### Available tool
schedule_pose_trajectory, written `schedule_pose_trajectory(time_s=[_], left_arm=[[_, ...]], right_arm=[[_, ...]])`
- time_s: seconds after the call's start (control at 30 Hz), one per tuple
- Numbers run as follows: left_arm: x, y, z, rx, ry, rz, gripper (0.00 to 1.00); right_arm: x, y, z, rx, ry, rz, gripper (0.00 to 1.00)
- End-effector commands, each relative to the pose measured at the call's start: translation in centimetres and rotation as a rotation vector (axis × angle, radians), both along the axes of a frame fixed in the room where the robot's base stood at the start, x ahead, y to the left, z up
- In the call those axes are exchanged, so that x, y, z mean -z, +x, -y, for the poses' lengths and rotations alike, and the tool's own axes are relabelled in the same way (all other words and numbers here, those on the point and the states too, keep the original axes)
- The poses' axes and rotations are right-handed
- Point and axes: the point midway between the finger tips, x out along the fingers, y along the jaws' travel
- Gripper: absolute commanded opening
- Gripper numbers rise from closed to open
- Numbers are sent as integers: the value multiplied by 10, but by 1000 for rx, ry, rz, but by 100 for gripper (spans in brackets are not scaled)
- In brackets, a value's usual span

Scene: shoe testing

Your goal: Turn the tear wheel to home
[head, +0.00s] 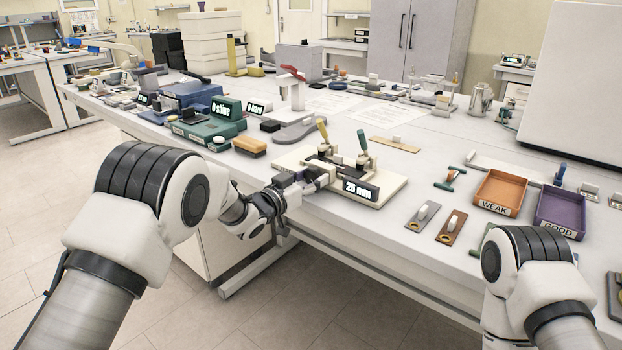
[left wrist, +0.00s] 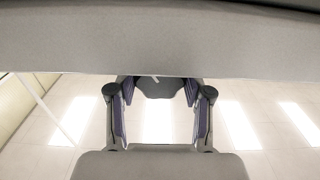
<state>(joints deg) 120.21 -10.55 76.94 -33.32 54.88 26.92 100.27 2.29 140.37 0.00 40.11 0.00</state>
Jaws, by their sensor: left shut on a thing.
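The tear tester (head: 388,189) is a cream base near the table's front edge. It carries two dark clamps with a yellow and a green handle, and its display (head: 359,190) reads "25 mm". My left gripper (head: 303,183) is at the tester's front left side, shut on the tear wheel. In the left wrist view the wheel (left wrist: 157,91) is a dark grey rounded knob with a short white mark near its top, between the two purple-padded fingers. In the head view the gripper mostly hides the wheel. My right gripper is out of sight; only its arm shows.
An orange tray marked WEAK (head: 499,192) and a purple tray marked GOOD (head: 561,212) stand at the right. A green box (head: 208,128) and a brush (head: 249,146) are left of the tester.

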Motion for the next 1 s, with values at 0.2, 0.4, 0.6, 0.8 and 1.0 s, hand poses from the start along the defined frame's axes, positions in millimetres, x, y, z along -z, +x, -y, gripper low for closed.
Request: schedule_pose_trajectory(time_s=[0.2, 0.4, 0.6, 0.8, 1.0], left_arm=[[0, 0, 0, 0, -20, -18, 15], [-2, 0, 0, 0, -90, -70, 15], [-3, 0, 1, 1, -203, -152, 15], [-2, 0, 1, 1, -325, -242, 15], [-1, 0, 1, 1, -424, -313, 15]], right_arm=[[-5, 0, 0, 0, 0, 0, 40], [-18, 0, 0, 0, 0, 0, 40], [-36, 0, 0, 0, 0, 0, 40], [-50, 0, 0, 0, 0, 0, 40], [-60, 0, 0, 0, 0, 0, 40]])
